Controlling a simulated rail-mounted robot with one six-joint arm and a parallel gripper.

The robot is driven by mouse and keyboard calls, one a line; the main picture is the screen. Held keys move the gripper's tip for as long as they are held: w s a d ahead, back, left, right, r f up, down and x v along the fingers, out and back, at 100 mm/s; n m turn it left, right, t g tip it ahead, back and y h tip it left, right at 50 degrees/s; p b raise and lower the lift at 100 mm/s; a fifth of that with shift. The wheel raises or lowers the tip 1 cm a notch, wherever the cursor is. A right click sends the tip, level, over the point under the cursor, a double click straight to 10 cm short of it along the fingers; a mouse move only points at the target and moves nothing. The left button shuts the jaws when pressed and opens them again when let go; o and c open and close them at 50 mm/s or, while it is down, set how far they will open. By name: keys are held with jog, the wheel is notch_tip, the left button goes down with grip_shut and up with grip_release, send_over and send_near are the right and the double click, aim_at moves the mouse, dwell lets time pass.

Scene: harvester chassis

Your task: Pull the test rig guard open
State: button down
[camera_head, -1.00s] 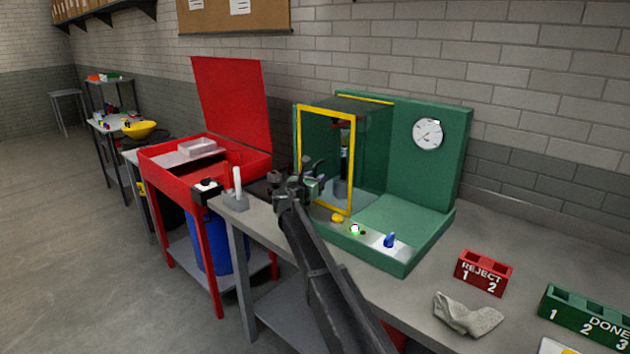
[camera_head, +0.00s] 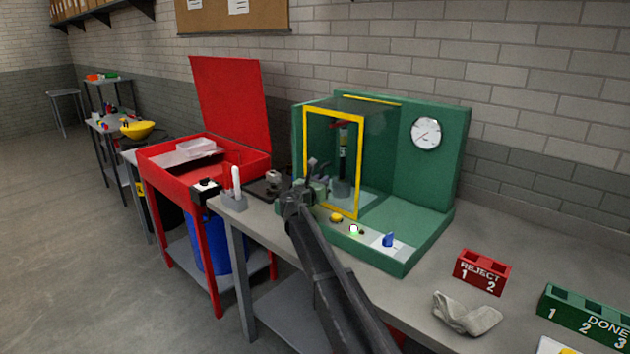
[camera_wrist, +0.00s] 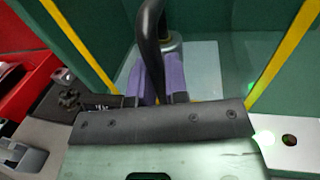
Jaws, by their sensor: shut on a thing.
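The test rig guard (camera_head: 333,109) is a clear panelled box with a yellow frame, standing on the left part of the green test rig (camera_head: 455,160). My gripper (camera_head: 318,185) is at the left side of the guard's front frame. In the wrist view, the purple finger pads of my gripper (camera_wrist: 164,80) are shut on the dark curved guard handle (camera_wrist: 149,35). The yellow frame edges also show at both sides there (camera_wrist: 285,55). A post with a red top (camera_head: 343,150) stands inside, seen through the clear panel. My fingers hide part of the handle.
The rig's front panel has a yellow button, a green light (camera_head: 354,229) and a blue knob (camera_head: 388,240). A red reject holder (camera_head: 482,271), a grey cloth (camera_head: 467,313) and a green done holder (camera_head: 588,318) lie right. A red cart (camera_head: 185,165) stands left.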

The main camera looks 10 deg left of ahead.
jog(key=s+d, duration=1)
jog(key=d, duration=0.4)
jog(key=shift+s, duration=0.2)
jog(key=shift+d, duration=0.1)
jog(key=c, duration=1.1)
grip_release()
jog(key=shift+c, duration=0.2)
jog(key=v, duration=1)
jog(key=shift+s, duration=0.35)
